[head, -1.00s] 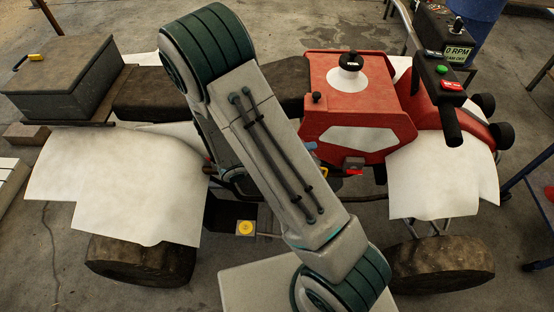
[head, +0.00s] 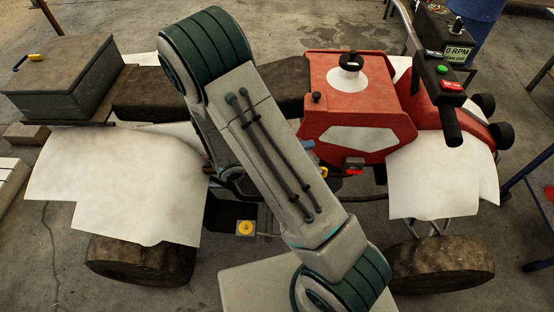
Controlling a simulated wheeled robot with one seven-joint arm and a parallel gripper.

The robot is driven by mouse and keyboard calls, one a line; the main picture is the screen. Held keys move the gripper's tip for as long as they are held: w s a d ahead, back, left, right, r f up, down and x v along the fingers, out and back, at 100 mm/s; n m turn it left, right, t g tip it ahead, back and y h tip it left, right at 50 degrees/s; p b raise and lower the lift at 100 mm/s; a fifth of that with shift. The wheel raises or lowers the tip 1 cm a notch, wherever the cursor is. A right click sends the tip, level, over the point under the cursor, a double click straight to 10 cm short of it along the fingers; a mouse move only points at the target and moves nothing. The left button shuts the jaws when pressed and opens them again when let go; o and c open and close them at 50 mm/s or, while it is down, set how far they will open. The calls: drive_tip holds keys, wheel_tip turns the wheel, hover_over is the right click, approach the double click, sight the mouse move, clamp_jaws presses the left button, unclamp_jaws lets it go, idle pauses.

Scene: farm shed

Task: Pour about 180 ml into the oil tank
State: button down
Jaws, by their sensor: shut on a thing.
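A red and white quad bike stands across the head view. A red tank (head: 333,80) with a black cap (head: 350,61) sits on top of it. Low on the near side is a round yellow cap (head: 245,228) on a small dark box. I cannot tell which of these is the oil tank. My arm crosses in front of the bike's middle and hides part of it. My gripper is not in view, and neither is any pouring container that I can make out.
A grey box (head: 65,75) sits on the bike's rear rack. White sheets (head: 120,185) cover the bodywork at both ends. Black handlebars (head: 450,125) and a display reading 0 RPM (head: 457,52) are at right. A blue stand (head: 530,190) is at the right edge.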

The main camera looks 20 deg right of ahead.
sight(312, 153)
drive_tip(key=shift+w+a+f+n+h+p, duration=0.1)
drive_tip(key=shift+w+a+n+h+p, duration=0.1)
drive_tip(key=shift+w+a+n+p, duration=0.3)
drive_tip(key=shift+w+a+n+h+p, duration=0.1)
drive_tip(key=shift+w+n+h+p, duration=0.1)
drive_tip(key=shift+w+p, duration=0.45)
idle(1.5)
drive_tip(key=shift+s+d+f+b, duration=0.15)
drive_tip(key=shift+s+b, duration=0.15)
drive_tip(key=shift+b, duration=0.05)
drive_tip(key=s+m, duration=0.1)
drive_tip(key=s+d+b, duration=0.1)
drive_tip(key=s+m+y+b, duration=0.1)
drive_tip(key=shift+s+d+r+m, duration=0.15)
drive_tip(key=shift+d+r+m, duration=0.15)
drive_tip(key=shift+d, duration=0.05)
drive_tip(key=shift+s, duration=0.1)
drive_tip(key=shift+t, duration=0.3)
drive_tip(key=shift+s+d+f+m+y+b, duration=0.15)
drive_tip(key=shift+s+d+m+y+b, duration=0.25)
drive_tip(key=shift+m, duration=0.3)
drive_tip(key=shift+s, duration=0.15)
drive_tip(key=shift+r, duration=0.2)
